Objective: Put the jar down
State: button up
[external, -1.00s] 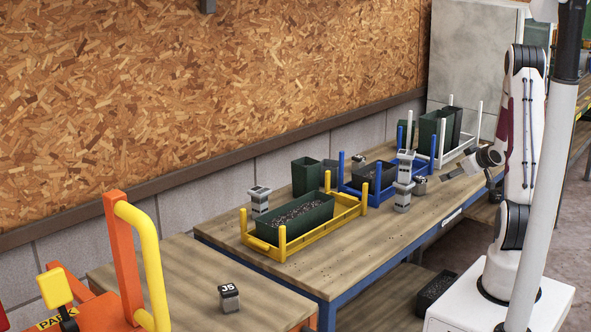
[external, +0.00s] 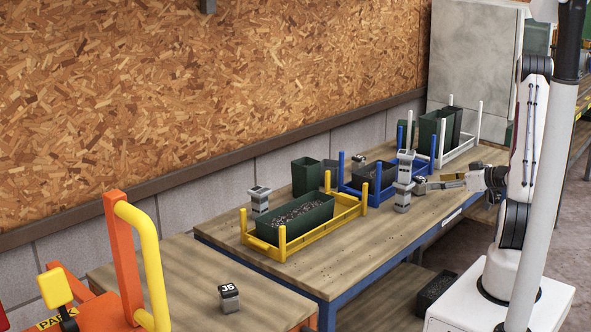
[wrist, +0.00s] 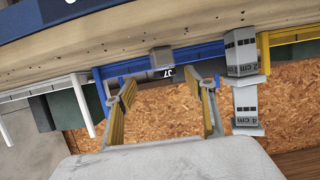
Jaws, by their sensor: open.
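A small grey jar (external: 420,186) with a dark lid stands on the long wooden bench, beside a grey stepped block. In the wrist view the jar (wrist: 161,57), its dark top marked J7, shows upside down, centred beyond the fingertips. My gripper (external: 440,184) reaches in low from the right, with its tips close to the jar. Its yellow-padded fingers (wrist: 162,92) are spread apart with nothing between them. I cannot tell whether a fingertip touches the jar. Another jar (external: 229,298), marked J5, stands on the nearer table.
The grey stepped block (external: 403,180), marked 2 cm and 4 cm in the wrist view (wrist: 243,80), stands just left of the jar. Blue (external: 346,191), yellow (external: 282,247) and white (external: 441,150) racks hold dark green planters.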

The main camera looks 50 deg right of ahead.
aim_at(425, 182)
jog(key=shift+w, duration=0.1)
jog(key=shift+x, duration=1.25)
jog(key=shift+w, duration=0.1)
jog(key=shift+w+a+f, duration=0.1)
jog(key=shift+w+a, duration=0.05)
jog(key=shift+w, duration=0.45)
jog(key=shift+w+a+f, duration=0.1)
jog(key=shift+w+a, duration=0.05)
jog(key=shift+w, duration=0.5)
jog(key=shift+x, duration=1.25)
jog(key=c, duration=1.3)
